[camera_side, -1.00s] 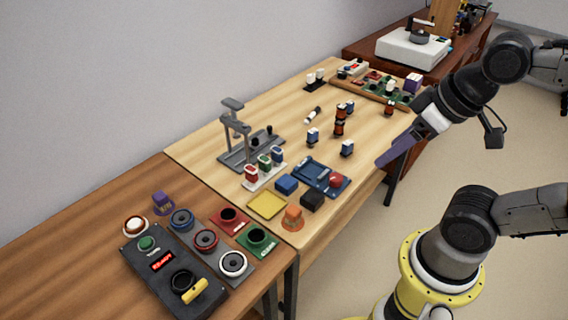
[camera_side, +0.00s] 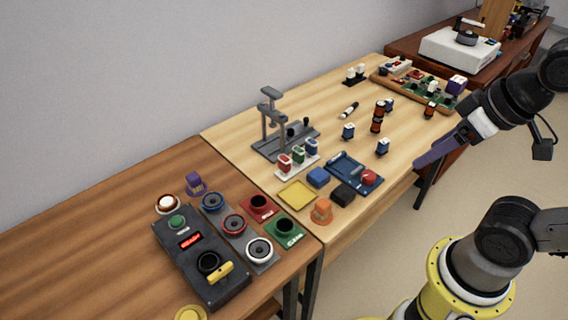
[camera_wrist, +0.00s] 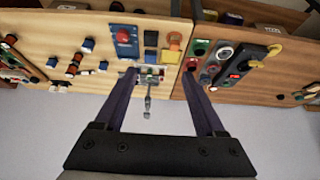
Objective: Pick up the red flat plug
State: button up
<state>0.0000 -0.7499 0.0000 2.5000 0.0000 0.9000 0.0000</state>
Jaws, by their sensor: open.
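A small red plug (camera_side: 284,162) with a pale face stands at the left end of a white rack (camera_side: 297,166). A green plug (camera_side: 298,154) and a blue plug (camera_side: 312,146) stand beside it. My gripper (camera_side: 420,163) is beyond the table's right edge in the side view, well apart from the rack, with purple fingers. In the wrist view my gripper (camera_wrist: 158,74) is open, its fingers spread wide and nothing held between them. The rack shows small between the fingertips there, in the distance; its plugs are hard to tell apart.
A grey stand (camera_side: 270,118) rises behind the rack. A blue tray (camera_side: 345,163) with a red knob, a blue block (camera_side: 318,178), a black block (camera_side: 343,195) and a yellow square (camera_side: 296,195) lie in front. A control box (camera_side: 200,262) and ring sockets stand left.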

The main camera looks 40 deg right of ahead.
dwell(0.3)
jog(key=shift+o, duration=0.8)
